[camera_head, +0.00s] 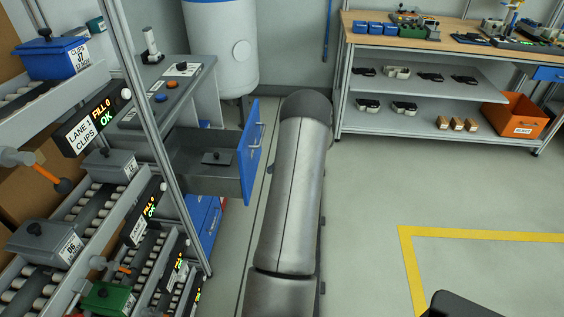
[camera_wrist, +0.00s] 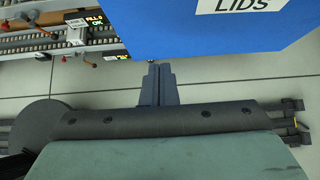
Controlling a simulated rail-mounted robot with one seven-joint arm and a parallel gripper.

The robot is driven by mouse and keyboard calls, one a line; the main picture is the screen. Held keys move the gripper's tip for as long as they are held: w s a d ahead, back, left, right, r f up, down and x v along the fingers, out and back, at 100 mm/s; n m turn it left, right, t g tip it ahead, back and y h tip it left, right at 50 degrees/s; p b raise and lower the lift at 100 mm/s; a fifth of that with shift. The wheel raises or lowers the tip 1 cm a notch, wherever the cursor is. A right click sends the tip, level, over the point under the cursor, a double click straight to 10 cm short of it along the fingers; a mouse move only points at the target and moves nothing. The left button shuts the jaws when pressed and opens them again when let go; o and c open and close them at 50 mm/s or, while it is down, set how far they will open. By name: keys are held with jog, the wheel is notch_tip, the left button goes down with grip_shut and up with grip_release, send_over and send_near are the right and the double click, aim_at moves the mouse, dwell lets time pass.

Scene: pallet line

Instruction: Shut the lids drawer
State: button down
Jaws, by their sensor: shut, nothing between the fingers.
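The lids drawer (camera_head: 249,150) stands open, pulled out to the right from a grey cabinet, in the head view. Its front is blue with a pale bar handle (camera_head: 256,135). A dark flat piece with a knob (camera_head: 217,158) lies inside. In the wrist view, the blue front (camera_wrist: 205,28) with its "LIDS" label fills the top. My gripper (camera_wrist: 158,66) is shut and empty, its fingertips at the lower edge of that blue front in the picture. I cannot tell whether they touch it.
Roller lanes with bins (camera_head: 45,242) and a metal post (camera_head: 150,130) stand left. A white tank (camera_head: 222,45) is behind. A workbench (camera_head: 440,45) with an orange bin (camera_head: 514,119) is back right. The floor at right is clear.

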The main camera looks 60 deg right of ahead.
aim_at(249, 175)
jog(key=shift+w+a+f+p, duration=0.15)
jog(key=shift+w+a+f, duration=0.25)
jog(key=shift+w, duration=0.5)
jog(key=shift+w+a+f+p, duration=0.15)
jog(key=shift+w+a, duration=0.3)
jog(key=shift+w, duration=0.5)
jog(key=shift+w+a+f+p, duration=0.15)
jog(key=shift+w+a+f, duration=0.25)
jog(key=shift+w, duration=0.5)
jog(key=shift+r, duration=0.1)
